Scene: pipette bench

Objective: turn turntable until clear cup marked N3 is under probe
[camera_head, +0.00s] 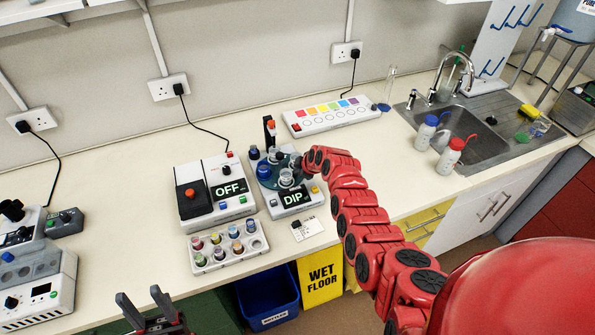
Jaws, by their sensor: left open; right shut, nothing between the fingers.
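The turntable (276,167) sits on a grey-white unit whose display (295,197) reads DIP. Small cups stand around it, including a clear cup (286,178) at the front and a blue one (263,170) at the left. No N3 mark is readable. A dark upright post with an orange top, probably the probe (270,128), rises at the back. My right gripper (301,163) is shut and empty at the turntable's right side, partly hidden by its own wrist; contact cannot be told. My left gripper (143,305) is open and empty at the bottom left, far from the turntable.
A unit reading OFF (231,187) stands left of the turntable. A white rack of coloured vials (229,248) is in front. A colour-strip box (331,116) lies behind. The sink (470,135) and two bottles are at right. Bare counter lies left of the rack.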

